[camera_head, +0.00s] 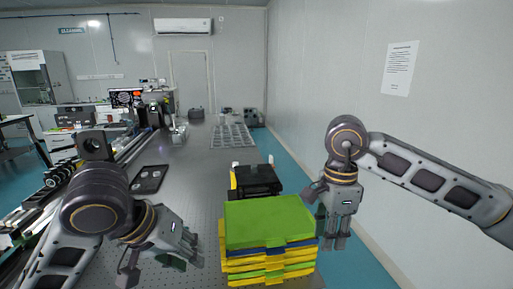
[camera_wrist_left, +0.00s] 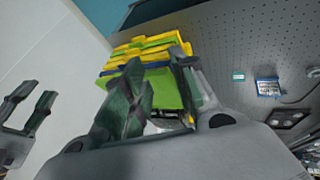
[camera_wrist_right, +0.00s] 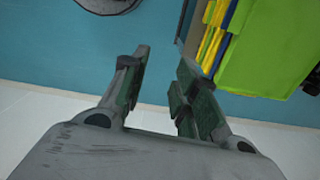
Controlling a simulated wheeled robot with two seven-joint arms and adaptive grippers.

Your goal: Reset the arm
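My left gripper (camera_head: 160,262) is over the optical table, left of a stack of green, yellow and blue trays (camera_head: 268,238). In the left wrist view its fingers (camera_wrist_left: 160,95) are spread and empty, with the stack behind them. My right gripper (camera_head: 334,240) hangs fingers-down just right of the stack, over the floor beside the table. The stack's edge shows at the upper right there.
The perforated table (camera_head: 200,180) runs away from me. A black and yellow device (camera_head: 255,180) stands behind the stack. A dark plate (camera_head: 149,179) lies to the left, near optical parts along the left edge. A grey rack (camera_head: 232,135) is at the far end. The white wall (camera_head: 330,90) is to the right.

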